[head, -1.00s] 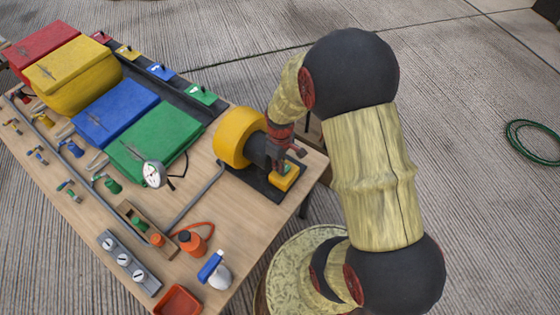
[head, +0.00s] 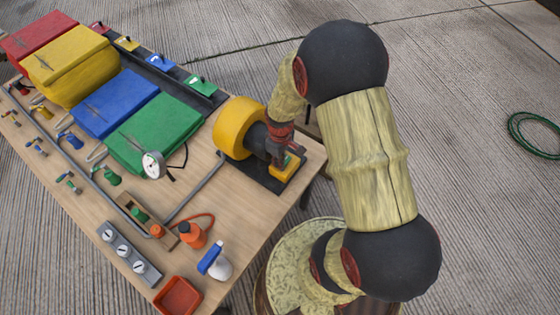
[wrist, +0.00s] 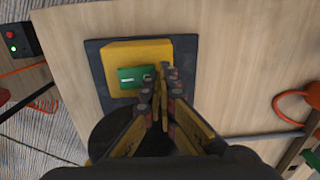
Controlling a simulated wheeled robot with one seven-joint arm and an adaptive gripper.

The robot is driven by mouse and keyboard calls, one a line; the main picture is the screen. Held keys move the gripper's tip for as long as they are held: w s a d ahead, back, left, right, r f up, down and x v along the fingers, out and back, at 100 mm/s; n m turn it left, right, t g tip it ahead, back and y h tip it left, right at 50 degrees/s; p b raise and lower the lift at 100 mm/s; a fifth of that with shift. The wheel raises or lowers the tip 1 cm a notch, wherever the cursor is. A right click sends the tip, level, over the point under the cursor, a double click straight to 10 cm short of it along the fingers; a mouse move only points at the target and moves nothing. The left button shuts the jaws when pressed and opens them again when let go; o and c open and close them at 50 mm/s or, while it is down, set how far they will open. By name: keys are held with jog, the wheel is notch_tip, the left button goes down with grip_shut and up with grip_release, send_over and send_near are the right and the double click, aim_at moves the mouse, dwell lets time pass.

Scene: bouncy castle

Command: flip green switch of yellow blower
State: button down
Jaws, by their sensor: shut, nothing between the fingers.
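The yellow blower (head: 232,130) stands at the table's right end on a dark base plate. Its small yellow switch box (head: 288,172) is beside the dark motor part, partly hidden by my gripper (head: 284,161). In the wrist view the yellow box (wrist: 115,58) carries a green switch (wrist: 130,77) with a white mark and a small dark part at its right. My gripper (wrist: 162,78) is shut and empty. Its fingertips overlap the right side of the box, just right of the green switch. I cannot tell whether they touch it.
Green (head: 155,132), blue (head: 115,103), yellow (head: 68,65) and red (head: 38,38) boxes line the table. A grey pipe (head: 195,187) runs near the blower.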

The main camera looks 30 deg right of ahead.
jog(key=shift+r, duration=0.1)
jog(key=shift+r+p, duration=0.7)
jog(key=shift+r, duration=0.1)
jog(key=shift+r+p, duration=0.35)
jog(key=shift+p, duration=0.05)
notch_tip(320, 180, up, 13)
jog(key=a+p, duration=0.2)
jog(key=p, duration=0.3)
jog(key=shift+s+a, duration=0.15)
jog(key=shift+s, duration=0.25)
jog(key=shift+f, duration=0.1)
